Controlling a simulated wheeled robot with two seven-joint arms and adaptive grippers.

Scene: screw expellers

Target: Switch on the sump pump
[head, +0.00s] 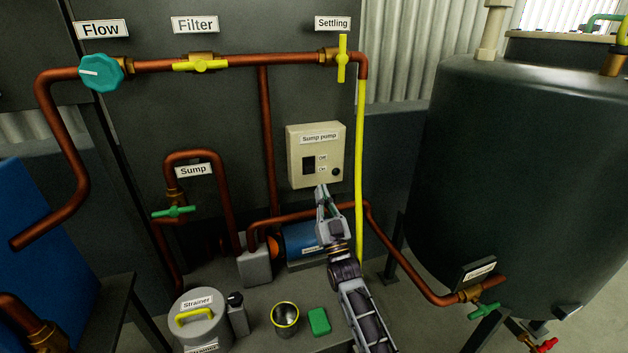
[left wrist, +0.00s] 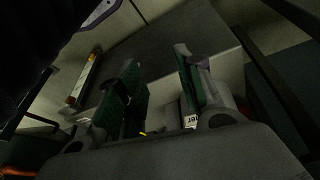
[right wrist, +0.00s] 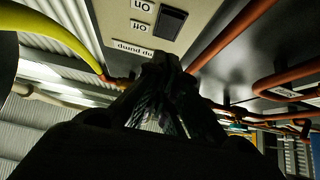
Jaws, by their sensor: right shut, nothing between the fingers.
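The sump pump switch box (head: 316,155) is a cream panel on the dark wall in the head view, labelled "Sump pump". Its black rocker switch (head: 308,165) sits beside the "Off" and "On" labels, with a round black knob (head: 337,172) at lower right. My right gripper (head: 322,190) is shut and empty, its tips at the box's lower edge in the picture; contact cannot be told. In the right wrist view the rocker (right wrist: 171,24) shows beyond the dark fingers (right wrist: 160,65). My left gripper (left wrist: 160,75) shows only in its wrist view, fingers apart, with nothing seen held.
Copper pipes carry the green sump valve (head: 174,211) and the yellow filter valve (head: 201,63). A yellow pipe (head: 360,150) runs down right of the box. The blue pump (head: 302,242), strainer (head: 201,322), cup (head: 285,316) and green block (head: 319,321) stand below. A large dark tank (head: 500,170) fills the right.

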